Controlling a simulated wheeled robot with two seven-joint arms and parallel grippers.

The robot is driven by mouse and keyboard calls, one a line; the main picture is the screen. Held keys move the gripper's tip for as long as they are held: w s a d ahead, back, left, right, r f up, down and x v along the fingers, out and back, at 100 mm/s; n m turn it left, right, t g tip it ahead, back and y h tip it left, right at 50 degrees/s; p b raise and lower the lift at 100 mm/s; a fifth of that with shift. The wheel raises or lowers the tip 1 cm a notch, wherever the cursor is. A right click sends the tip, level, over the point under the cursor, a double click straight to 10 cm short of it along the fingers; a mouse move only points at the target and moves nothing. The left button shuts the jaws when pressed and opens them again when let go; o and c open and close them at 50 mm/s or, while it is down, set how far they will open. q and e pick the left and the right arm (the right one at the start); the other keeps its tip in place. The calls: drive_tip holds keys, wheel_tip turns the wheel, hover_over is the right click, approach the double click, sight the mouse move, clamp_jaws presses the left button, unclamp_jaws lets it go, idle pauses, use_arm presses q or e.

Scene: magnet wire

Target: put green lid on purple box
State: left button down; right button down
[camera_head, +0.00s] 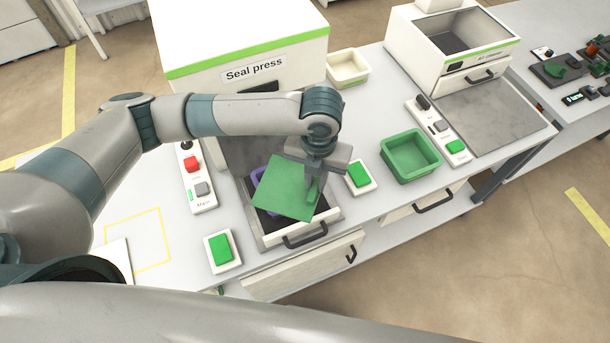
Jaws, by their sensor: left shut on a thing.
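The green lid (283,190) is a flat square sheet in the middle of the head view. My left gripper (312,190) is shut on its right edge, and the lid is tilted above the drawer of the seal press. Whether the lid touches the box cannot be told. My right gripper is not in view.
The seal press (240,50) stands behind the drawer (270,238). Green push buttons (221,249) (359,176) flank the drawer. A red-button control panel (195,178) is at left. An open green box (411,157) and cream tray (347,67) stand right.

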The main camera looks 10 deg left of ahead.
use_arm(q)
drive_tip(key=w+a+f+b, duration=0.1)
drive_tip(key=w+f+b, duration=0.1)
drive_tip(key=w, duration=0.1)
drive_tip(key=w+a+f+b, duration=0.1)
drive_tip(key=shift+w+a+f+b, duration=0.25)
drive_tip(key=shift+a+f+b, duration=0.05)
drive_tip(key=shift+f+b, duration=0.1)
drive_tip(key=shift+w+a, duration=0.15)
drive_tip(key=shift+w, duration=0.1)
drive_tip(key=shift+w+a, duration=0.15)
drive_tip(key=shift+f+b, duration=0.1)
drive_tip(key=shift+b, duration=0.25)
wheel_tip(320, 180, down, 4)
drive_tip(key=b, duration=0.4)
drive_tip(key=shift+f, duration=0.1)
drive_tip(key=c, duration=1.7)
unclamp_jaws()
drive_tip(key=shift+c, duration=0.2)
